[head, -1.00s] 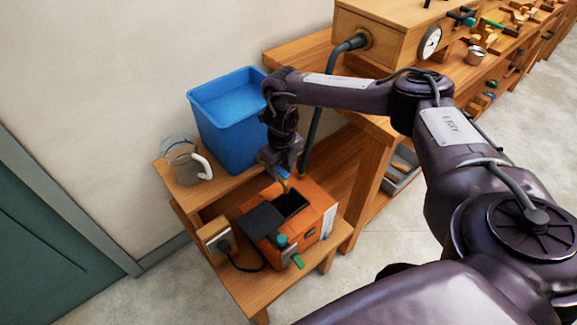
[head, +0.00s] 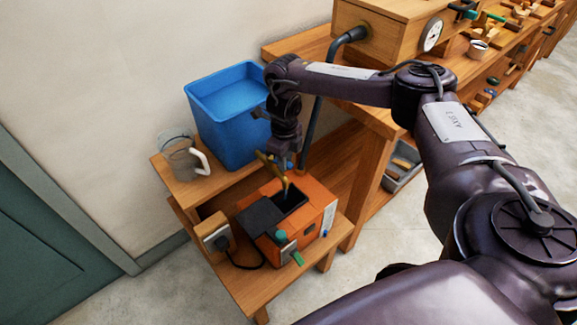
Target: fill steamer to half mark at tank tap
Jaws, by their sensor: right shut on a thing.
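The orange steamer (head: 315,200) stands on the low wooden stand, its dark lid (head: 260,217) open to the left and a dark filling opening (head: 290,198) on top. The blue tank (head: 225,125) stands on the shelf above and behind it. A brass-coloured tap (head: 284,179) shows at the tank's lower front, just over the opening. My right gripper (head: 272,158) points down at the tap and is shut on what looks like its handle; the fingers partly hide it. A thin bluish streak shows below the tap. The water level inside the steamer cannot be made out. My left gripper is out of view.
A clear jug with a white handle (head: 202,162) stands left of the tank. A socket box (head: 214,234) with a plug and black cord sits left of the steamer. A long workbench (head: 300,48) with tools runs behind to the right; a grey hose hangs from it.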

